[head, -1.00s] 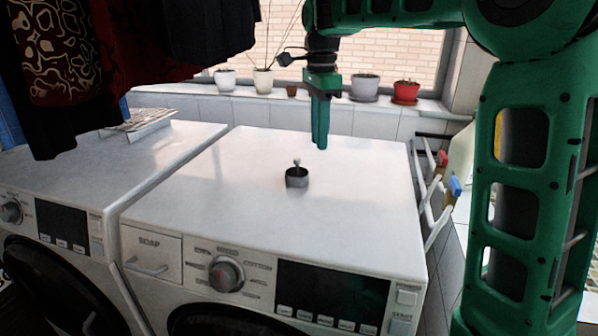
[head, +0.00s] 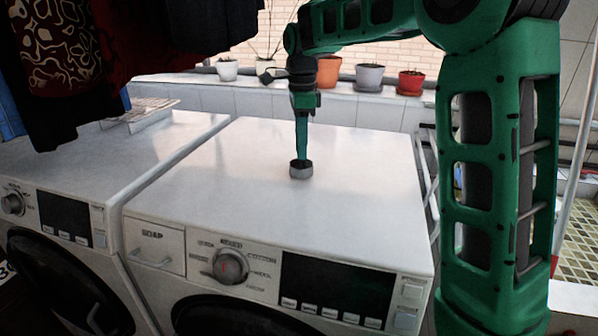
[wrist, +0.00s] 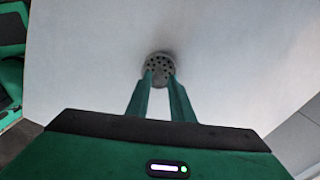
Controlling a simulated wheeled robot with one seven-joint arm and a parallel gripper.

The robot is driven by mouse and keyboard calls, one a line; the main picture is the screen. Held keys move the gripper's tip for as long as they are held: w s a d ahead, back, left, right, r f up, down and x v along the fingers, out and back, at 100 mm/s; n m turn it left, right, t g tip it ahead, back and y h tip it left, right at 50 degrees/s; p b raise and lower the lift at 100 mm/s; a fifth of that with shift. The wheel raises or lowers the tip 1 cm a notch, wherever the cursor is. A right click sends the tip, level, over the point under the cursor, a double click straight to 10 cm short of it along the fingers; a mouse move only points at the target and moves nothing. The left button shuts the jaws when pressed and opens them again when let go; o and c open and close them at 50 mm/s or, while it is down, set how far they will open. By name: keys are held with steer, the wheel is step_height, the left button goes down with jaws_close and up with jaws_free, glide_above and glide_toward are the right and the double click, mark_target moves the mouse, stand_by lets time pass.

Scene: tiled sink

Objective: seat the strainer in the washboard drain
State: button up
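The strainer (head: 301,171) is a small round grey metal cup with a knob. It sits on the white top of the right washing machine. In the wrist view the strainer (wrist: 159,66) shows its round face with holes, just beyond my fingertips. My gripper (head: 301,158) points straight down, its fingertips at the strainer's top. In the wrist view my gripper (wrist: 160,77) has its two green fingers a little apart, with a gap between the tips. The knob cannot be made out there, and no hold on it shows. The washboard drain is not in view.
The washing machine top (head: 225,205) is clear around the strainer. A second washer (head: 75,160) stands at left with a wire rack (head: 140,114) on it. Clothes (head: 60,70) hang above it. Flower pots (head: 369,77) line the window sill. A tiled floor (head: 578,250) shows at right.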

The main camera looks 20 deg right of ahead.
mark_target(301, 162)
steer(key=shift+f, duration=1.3)
jaws_close()
